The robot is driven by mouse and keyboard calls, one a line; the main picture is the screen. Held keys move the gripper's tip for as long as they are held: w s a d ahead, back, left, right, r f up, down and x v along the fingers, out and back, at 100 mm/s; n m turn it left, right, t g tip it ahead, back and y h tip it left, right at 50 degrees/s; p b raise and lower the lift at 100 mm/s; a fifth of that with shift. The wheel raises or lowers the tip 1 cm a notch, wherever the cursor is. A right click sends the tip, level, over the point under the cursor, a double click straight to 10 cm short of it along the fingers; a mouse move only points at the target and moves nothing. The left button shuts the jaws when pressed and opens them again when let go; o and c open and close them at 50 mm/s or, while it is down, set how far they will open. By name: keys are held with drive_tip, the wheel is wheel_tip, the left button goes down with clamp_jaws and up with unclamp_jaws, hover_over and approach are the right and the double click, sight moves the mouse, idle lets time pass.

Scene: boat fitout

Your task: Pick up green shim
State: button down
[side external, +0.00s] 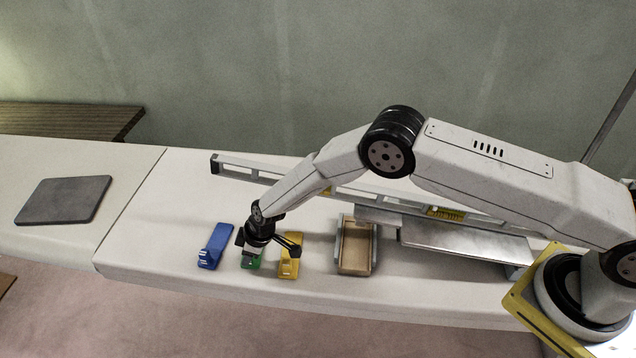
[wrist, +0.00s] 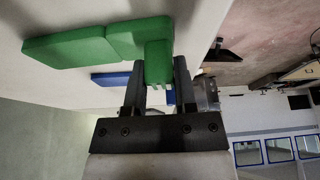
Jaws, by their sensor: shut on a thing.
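The green shim (wrist: 140,38) shows large in the wrist view, with its raised end between my fingers. In the side view only a small part of the green shim (side external: 256,265) shows below my gripper (side external: 250,254), in the row between the blue and yellow shims. My gripper (wrist: 160,88) is shut on the raised end of the green shim. The gripper hides much of the shim in the side view, and I cannot tell whether the shim touches the bench.
A blue shim (side external: 215,246) lies left of the green one, a yellow shim (side external: 290,262) right of it. A wooden tray (side external: 356,270) stands farther right, near a long level (side external: 235,168) and a metal plate (side external: 465,243). A grey mat (side external: 63,200) lies far left. The bench between is clear.

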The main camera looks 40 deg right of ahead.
drive_tip(key=shift+r, duration=0.1)
drive_tip(key=shift+r, duration=1.6)
drive_tip(key=s+d+r, duration=0.2)
drive_tip(key=s+r, duration=0.2)
drive_tip(key=s, duration=0.2)
drive_tip(key=s+d+r, duration=0.3)
drive_tip(key=s+r, duration=0.2)
drive_tip(key=s, duration=0.1)
drive_tip(key=shift+s+d+r, duration=0.25)
drive_tip(key=shift+s+r, duration=0.05)
drive_tip(key=shift+s, duration=0.1)
drive_tip(key=shift+r, duration=0.1)
